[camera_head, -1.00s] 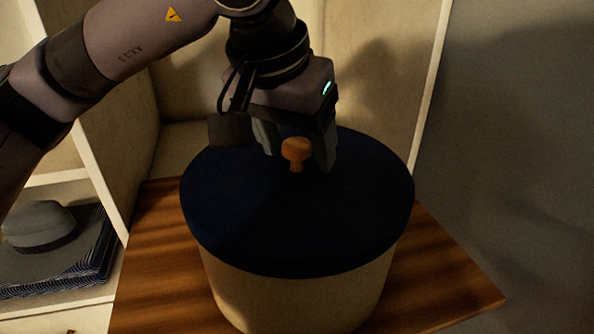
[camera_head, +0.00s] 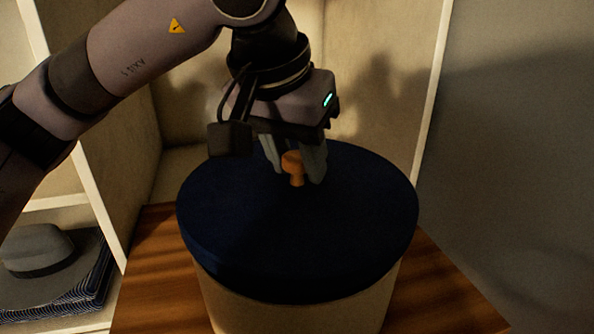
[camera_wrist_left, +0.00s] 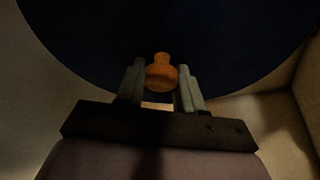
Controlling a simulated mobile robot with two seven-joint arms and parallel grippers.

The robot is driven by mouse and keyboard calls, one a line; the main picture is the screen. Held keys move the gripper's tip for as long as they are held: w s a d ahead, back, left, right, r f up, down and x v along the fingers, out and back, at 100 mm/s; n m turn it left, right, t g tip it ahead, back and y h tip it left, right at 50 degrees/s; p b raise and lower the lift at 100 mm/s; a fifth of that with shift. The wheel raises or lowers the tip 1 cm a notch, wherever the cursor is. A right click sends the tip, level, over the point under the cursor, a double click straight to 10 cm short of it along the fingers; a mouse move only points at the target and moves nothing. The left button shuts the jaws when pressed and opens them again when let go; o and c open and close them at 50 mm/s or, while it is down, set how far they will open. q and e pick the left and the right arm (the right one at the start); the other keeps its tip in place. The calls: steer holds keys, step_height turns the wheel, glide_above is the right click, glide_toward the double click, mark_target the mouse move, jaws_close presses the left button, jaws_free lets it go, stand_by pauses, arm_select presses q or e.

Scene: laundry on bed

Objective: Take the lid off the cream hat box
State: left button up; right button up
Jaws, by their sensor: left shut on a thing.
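The cream hat box (camera_head: 300,312) stands on a wooden surface, partly cut off at the bottom of the head view. Its round dark blue lid (camera_head: 290,235) covers the top, and I see no clear gap between lid and box. An orange-brown knob (camera_head: 293,166) stands up from the lid's middle. My left gripper (camera_head: 295,172) comes down from above and is shut on the knob, one finger on each side. The left wrist view shows the knob (camera_wrist_left: 162,75) between the fingers and the dark lid (camera_wrist_left: 200,30) beyond. My right gripper is not in view.
The wooden top (camera_head: 150,270) shows bare on both sides of the box. A cream shelf unit (camera_head: 125,120) stands behind and to the left. A grey hat (camera_head: 38,255) lies on dark striped cloth in its lower left compartment. A plain wall (camera_head: 510,150) is at right.

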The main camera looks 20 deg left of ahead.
mark_target(297, 156)
arm_select(q)
step_height(297, 156, up, 18)
steer(key=p, duration=0.2)
steer(key=shift+p, duration=0.35)
